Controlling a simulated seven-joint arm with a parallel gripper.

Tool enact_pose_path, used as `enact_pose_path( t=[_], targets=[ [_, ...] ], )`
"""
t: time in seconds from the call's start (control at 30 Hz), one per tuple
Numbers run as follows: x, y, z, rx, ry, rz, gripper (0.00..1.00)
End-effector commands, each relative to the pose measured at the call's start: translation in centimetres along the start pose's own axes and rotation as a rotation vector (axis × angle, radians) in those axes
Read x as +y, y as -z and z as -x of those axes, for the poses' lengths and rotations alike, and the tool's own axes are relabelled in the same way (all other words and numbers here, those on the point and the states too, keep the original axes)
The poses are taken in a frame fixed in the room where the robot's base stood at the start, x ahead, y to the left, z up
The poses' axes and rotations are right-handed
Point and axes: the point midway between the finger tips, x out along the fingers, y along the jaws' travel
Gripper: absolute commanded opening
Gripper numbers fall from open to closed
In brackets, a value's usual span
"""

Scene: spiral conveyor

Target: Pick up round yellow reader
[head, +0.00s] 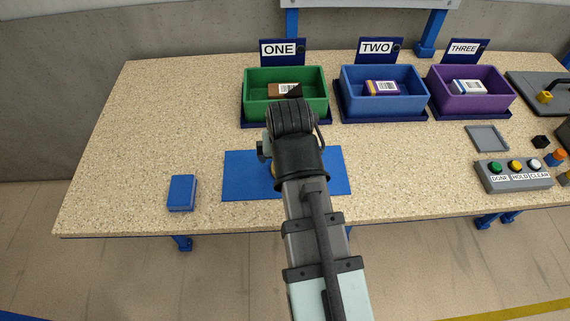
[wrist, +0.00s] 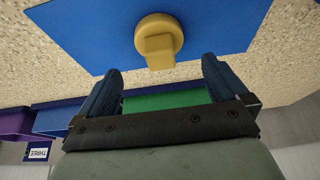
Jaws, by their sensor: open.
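The round yellow reader (wrist: 158,38) lies on a blue mat (wrist: 90,30) in the wrist view. It has a round body with a blocky part sticking out toward my gripper. In the head view my arm hides nearly all of the reader, and the blue mat (head: 238,178) shows on both sides of the arm. My gripper (wrist: 162,82) is open and empty, with its two dark blue fingers apart. The reader appears just beyond the fingertips, between their lines, and not touching them. In the head view the fingers are hidden behind my wrist.
A green bin (head: 258,104), a blue bin (head: 352,100) and a purple bin (head: 450,103) stand at the back, each with a labelled box inside. A blue block (head: 181,192) lies left of the mat. A button panel (head: 513,178) stands right. The table's left side is clear.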

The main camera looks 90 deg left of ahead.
Motion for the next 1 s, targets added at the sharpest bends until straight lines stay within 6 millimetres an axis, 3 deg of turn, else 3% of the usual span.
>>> enact_pose_path(
  t=[0.47, 0.8, 1.0],
  targets=[
    [0.0, 0.0, -2.1, 0.001, 0.000, 0.000, 1.00],
    [-0.1, -0.1, -5.6, -0.002, 0.000, -0.001, 1.00],
    [-0.1, -0.1, -6.7, 0.000, 0.002, -0.001, 1.00]
  ],
)
